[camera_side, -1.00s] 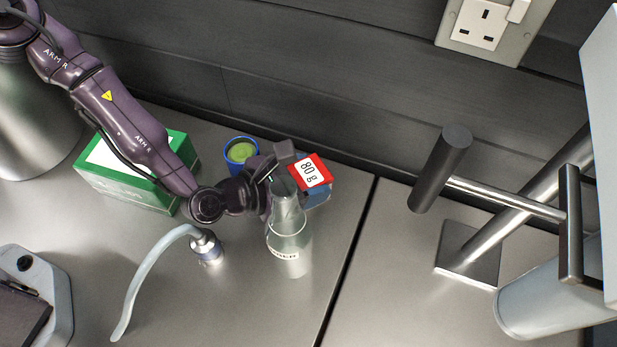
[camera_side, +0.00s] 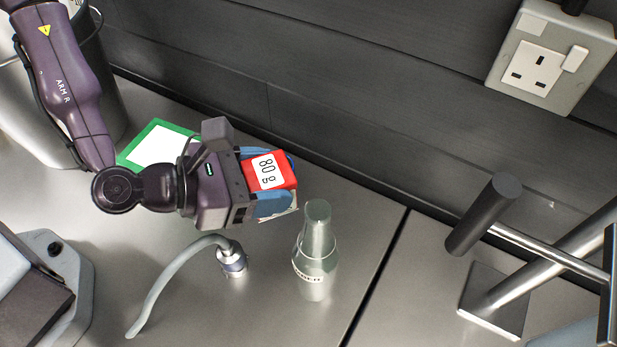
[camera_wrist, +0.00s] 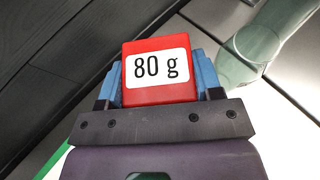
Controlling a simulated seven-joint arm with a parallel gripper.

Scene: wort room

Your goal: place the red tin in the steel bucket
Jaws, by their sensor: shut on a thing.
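The red tin (camera_side: 270,171), a box shape with a white "80 g" label, is held between the blue fingers of my gripper (camera_side: 274,180). In the wrist view the tin (camera_wrist: 158,70) sits squarely between both fingers, its label facing the camera. In the side view it is above the worktop, left of and behind the bottle's neck. A large grey metal vessel (camera_side: 108,95), apparently the steel bucket, stands at the far left. My arm covers part of it, and its inside does not show.
A clear bottle (camera_side: 316,255) stands close to the right of my gripper. A curved hose (camera_side: 170,275) with a metal fitting lies in front. A grey device (camera_side: 50,290) is front left; a tap-like steel fixture (camera_side: 500,285) is right.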

